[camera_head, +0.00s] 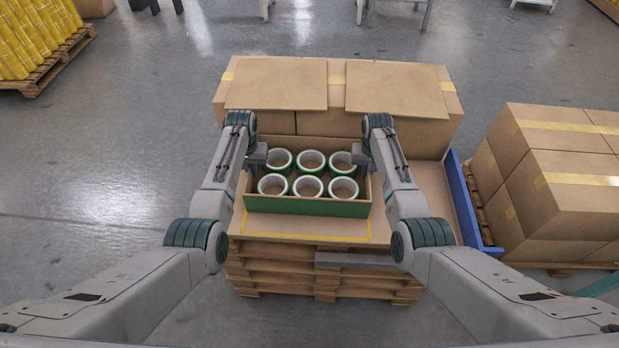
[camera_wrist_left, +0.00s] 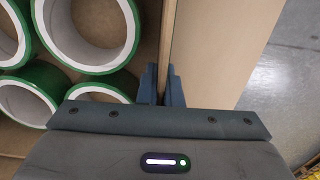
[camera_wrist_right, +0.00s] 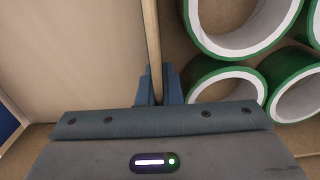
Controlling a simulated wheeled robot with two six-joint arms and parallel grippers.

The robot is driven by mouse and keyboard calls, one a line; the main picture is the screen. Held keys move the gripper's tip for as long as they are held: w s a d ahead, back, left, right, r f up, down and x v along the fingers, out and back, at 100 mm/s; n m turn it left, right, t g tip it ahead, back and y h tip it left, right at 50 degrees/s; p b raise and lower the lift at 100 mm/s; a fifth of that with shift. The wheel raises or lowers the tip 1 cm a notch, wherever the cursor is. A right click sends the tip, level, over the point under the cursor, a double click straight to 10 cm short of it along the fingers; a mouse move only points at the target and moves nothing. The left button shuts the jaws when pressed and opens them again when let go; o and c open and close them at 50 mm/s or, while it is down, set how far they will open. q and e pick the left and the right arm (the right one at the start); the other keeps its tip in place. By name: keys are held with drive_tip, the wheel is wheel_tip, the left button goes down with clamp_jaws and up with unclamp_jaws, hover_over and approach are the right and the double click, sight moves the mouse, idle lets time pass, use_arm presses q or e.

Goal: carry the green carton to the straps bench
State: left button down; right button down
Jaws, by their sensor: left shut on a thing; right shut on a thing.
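The green carton (camera_head: 305,207) is an open cardboard box with a green front, at the middle of the head view. It holds several green tape rolls (camera_head: 311,162) in two rows. It is on or just above the cardboard top of a pallet stack; I cannot tell which. My left gripper (camera_head: 254,160) is shut on the carton's left wall, which shows between its fingers in the left wrist view (camera_wrist_left: 165,50). My right gripper (camera_head: 364,158) is shut on the right wall, seen in the right wrist view (camera_wrist_right: 152,50). The straps bench cannot be identified.
Large closed cardboard boxes (camera_head: 400,125) stand right behind the carton. A blue panel (camera_head: 465,205) edges the pallet stack (camera_head: 320,275) on the right. More boxes (camera_head: 560,170) stand further right. Yellow goods on a pallet (camera_head: 40,45) are far left. Open floor (camera_head: 100,150) lies left.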

use_arm(q)
drive_tip(key=shift+r, duration=0.15)
use_arm(e)
drive_tip(key=shift+r, duration=0.15)
